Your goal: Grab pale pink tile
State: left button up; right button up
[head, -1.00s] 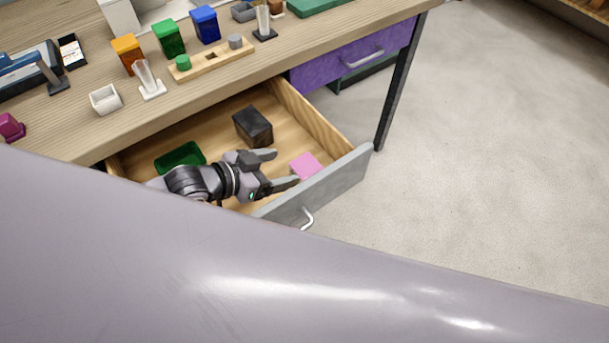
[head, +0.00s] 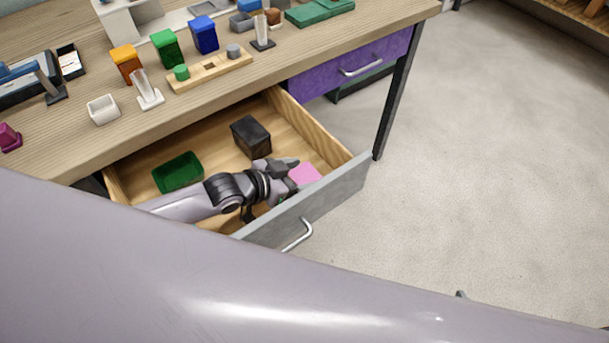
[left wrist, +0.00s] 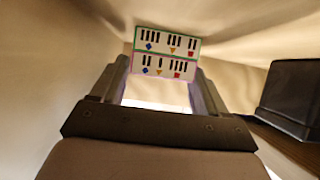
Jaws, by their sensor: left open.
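The pale pink tile (head: 305,173) lies flat in the open drawer, near its front right corner. My left gripper (head: 290,170) reaches in from the left, at the tile's left edge, and partly overlaps it in the head view. In the left wrist view the open jaws (left wrist: 160,72) are apart. Beyond and between them shows a small panel (left wrist: 166,55) with dark bars and coloured shapes, edged green above and pink below; I cannot tell whether it is the tile. Contact with the tile cannot be told. My right gripper is not in view.
The drawer (head: 325,200) has a grey front with a handle (head: 298,236). A dark box (head: 250,137) stands behind the gripper; a black box (left wrist: 290,95) shows at the right in the wrist view. A green tray (head: 178,172) lies at the left. Blocks and holders stand on the desk above.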

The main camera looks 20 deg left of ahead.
pick_arm(q)
jog(key=shift+r, duration=0.1)
jog(key=c, duration=0.8)
jog(key=shift+c, duration=0.2)
